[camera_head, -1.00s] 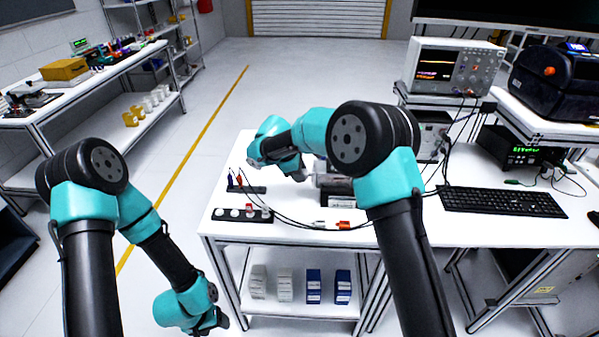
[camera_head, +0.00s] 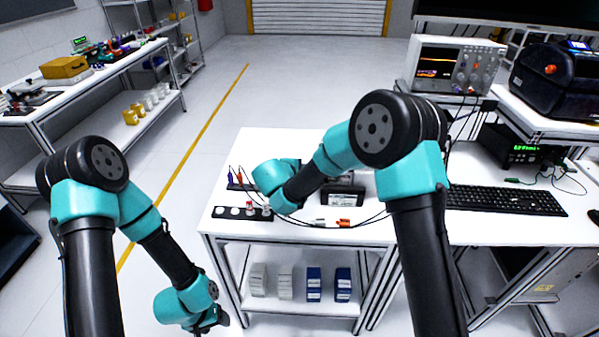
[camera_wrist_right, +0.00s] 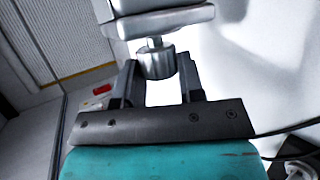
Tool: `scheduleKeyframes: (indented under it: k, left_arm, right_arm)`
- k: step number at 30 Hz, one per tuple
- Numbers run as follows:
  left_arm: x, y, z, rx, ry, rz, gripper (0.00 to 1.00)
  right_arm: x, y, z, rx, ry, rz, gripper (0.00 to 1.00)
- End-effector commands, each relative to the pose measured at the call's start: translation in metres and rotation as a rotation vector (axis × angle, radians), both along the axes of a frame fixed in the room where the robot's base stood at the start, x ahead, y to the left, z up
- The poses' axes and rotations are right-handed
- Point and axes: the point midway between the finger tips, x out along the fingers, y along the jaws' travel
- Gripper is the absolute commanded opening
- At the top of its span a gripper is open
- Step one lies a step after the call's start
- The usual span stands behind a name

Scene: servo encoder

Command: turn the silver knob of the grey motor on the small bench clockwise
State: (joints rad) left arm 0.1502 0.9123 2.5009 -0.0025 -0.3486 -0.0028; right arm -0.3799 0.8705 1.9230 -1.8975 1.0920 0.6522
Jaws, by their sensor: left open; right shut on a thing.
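The grey motor (camera_head: 343,195) sits on the small white bench (camera_head: 290,137), partly behind my right forearm in the head view. In the right wrist view its grey body (camera_wrist_right: 165,20) is at the top, with the short silver knob (camera_wrist_right: 155,63) sticking out toward my gripper. My right gripper (camera_wrist_right: 158,80) has its two dark fingers on either side of the knob, closed on it. In the head view the right fingers are hidden by my own arm. My left gripper (camera_head: 207,322) is open and empty, low at the left, apart from the bench.
A black strip with round white parts (camera_head: 242,213) lies at the bench's front left, near my right wrist. Cables with white and orange connectors (camera_head: 342,223) cross the front. A keyboard (camera_head: 500,199) and oscilloscope (camera_head: 455,65) are to the right. Boxes (camera_head: 313,285) stand on the lower shelf.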

Motion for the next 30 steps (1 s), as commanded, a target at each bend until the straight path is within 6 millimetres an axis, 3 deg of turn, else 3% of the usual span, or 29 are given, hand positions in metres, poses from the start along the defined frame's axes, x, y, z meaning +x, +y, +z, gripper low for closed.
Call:
scheduleKeyframes:
  k: [15, 30]
  left_arm:
    - [0.0000, 0.0000, 0.0000, 0.000, 0.000, 0.000, 0.61]
    - [0.0000, 0.0000, 0.0000, 0.000, 0.000, 0.000, 0.61]
  right_arm:
    - [-0.0014, -0.0007, -0.0049, -0.047, -0.380, -0.002, 0.12]
    - [-0.0013, -0.0011, -0.0046, -0.055, -0.451, -0.004, 0.12]
